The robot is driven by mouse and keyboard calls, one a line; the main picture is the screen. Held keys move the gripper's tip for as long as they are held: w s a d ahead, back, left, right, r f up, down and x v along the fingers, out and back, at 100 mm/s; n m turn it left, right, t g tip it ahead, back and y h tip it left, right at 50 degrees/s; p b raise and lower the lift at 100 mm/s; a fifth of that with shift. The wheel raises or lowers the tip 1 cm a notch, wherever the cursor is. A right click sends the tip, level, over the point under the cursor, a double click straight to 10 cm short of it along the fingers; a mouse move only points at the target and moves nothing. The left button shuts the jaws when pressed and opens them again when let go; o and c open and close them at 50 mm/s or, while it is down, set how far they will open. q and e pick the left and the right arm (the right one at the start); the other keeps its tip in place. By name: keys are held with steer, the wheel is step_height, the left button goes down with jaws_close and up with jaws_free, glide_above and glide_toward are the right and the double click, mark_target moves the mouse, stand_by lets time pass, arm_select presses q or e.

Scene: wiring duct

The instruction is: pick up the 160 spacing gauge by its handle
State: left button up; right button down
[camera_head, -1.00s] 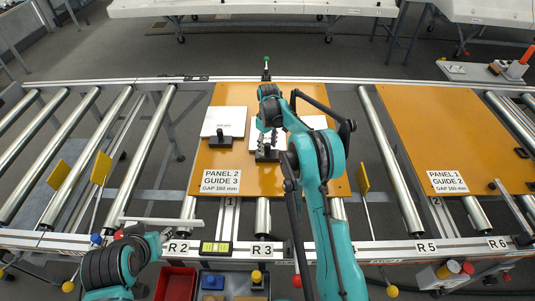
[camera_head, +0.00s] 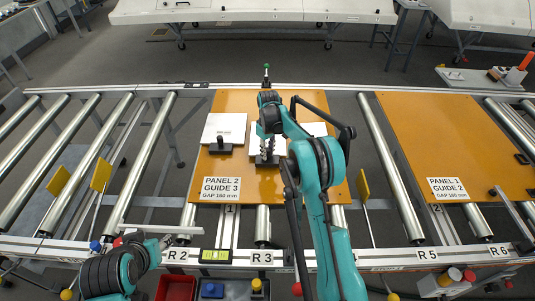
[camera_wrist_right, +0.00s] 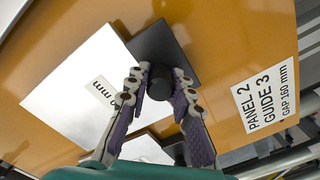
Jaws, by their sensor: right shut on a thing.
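My right gripper (camera_head: 266,150) is over the middle gauge on the orange panel. In the right wrist view its fingers (camera_wrist_right: 160,92) are shut on the round black handle (camera_wrist_right: 158,82). The handle stands on a dark plate (camera_wrist_right: 172,48) joined to a white plate (camera_wrist_right: 62,92). The white plate's label is partly hidden by a finger; only "mm" reads clearly, so I cannot read the number. The gauge appears to lie flat on the panel.
Another white gauge (camera_head: 223,127) with a black handle (camera_head: 220,143) lies to the left, and a third white plate (camera_head: 316,129) to the right. The orange panel (camera_head: 235,103) carries a "PANEL 2 GUIDE 3 GAP 160 mm" label (camera_head: 221,189). A second orange panel (camera_head: 450,130) lies at the right.

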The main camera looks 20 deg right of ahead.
step_height(320, 180, up, 3)
steer(key=shift+r+p, duration=0.2)
steer(key=shift+p, duration=0.45)
steer(key=s+d+r+p, duration=0.2)
steer(key=s+r, duration=0.4)
steer(key=s, duration=0.5)
steer(key=shift+s+r+p, duration=0.25)
steer(key=shift+p, duration=0.25)
steer(key=shift+a, duration=0.1)
